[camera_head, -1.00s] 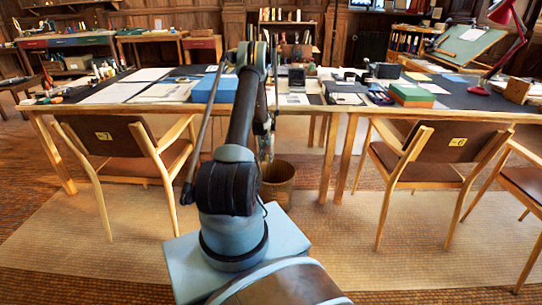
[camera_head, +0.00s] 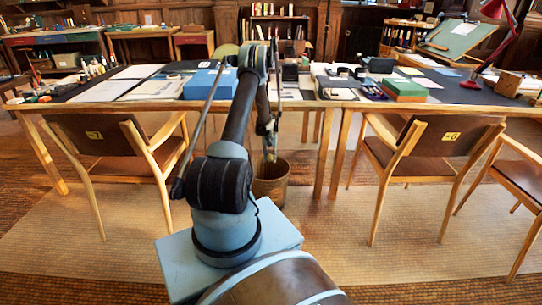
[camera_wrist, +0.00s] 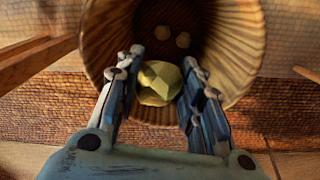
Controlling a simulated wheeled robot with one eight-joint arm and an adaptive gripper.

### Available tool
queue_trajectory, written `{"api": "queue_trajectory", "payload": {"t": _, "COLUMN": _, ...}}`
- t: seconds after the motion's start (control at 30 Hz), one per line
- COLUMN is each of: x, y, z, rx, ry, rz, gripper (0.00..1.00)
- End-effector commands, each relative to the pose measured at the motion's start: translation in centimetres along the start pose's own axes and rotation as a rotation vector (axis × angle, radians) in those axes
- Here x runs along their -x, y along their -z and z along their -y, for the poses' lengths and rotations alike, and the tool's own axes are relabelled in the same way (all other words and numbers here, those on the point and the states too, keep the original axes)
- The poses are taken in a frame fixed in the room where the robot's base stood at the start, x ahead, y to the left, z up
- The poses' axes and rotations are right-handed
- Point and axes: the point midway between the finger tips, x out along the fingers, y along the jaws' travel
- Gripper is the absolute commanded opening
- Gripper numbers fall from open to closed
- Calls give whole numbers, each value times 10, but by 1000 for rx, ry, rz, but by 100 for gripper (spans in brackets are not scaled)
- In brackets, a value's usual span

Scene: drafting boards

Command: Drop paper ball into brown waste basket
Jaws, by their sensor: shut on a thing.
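In the wrist view my gripper (camera_wrist: 160,88) is shut on a yellowish crumpled paper ball (camera_wrist: 158,82). The ball sits between the two fingertips, over the near part of the mouth of the brown waste basket (camera_wrist: 245,50). Two small pale round things (camera_wrist: 172,36) lie deep inside the basket. In the head view the basket (camera_head: 271,188) stands on the floor, and my gripper (camera_head: 270,155) hangs just above its rim. The ball is too small to make out clearly there.
A long table (camera_head: 300,103) stands behind and above the basket, with a blue box (camera_head: 210,84) and a green box (camera_head: 404,88) on it. A chair (camera_head: 112,150) is at left and another (camera_head: 432,150) at right. The near floor is open.

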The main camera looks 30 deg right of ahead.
Motion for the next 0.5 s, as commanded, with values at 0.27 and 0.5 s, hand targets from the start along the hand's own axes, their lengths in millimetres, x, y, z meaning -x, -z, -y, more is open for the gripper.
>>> {"api": "queue_trajectory", "payload": {"t": 0.27, "x": -17, "y": 0, "z": -2, "rx": -3, "ry": 0, "rz": 0, "gripper": 28}}
{"api": "queue_trajectory", "payload": {"t": 0.5, "x": -18, "y": 1, "z": -3, "rx": -4, "ry": 0, "rz": 0, "gripper": 28}}
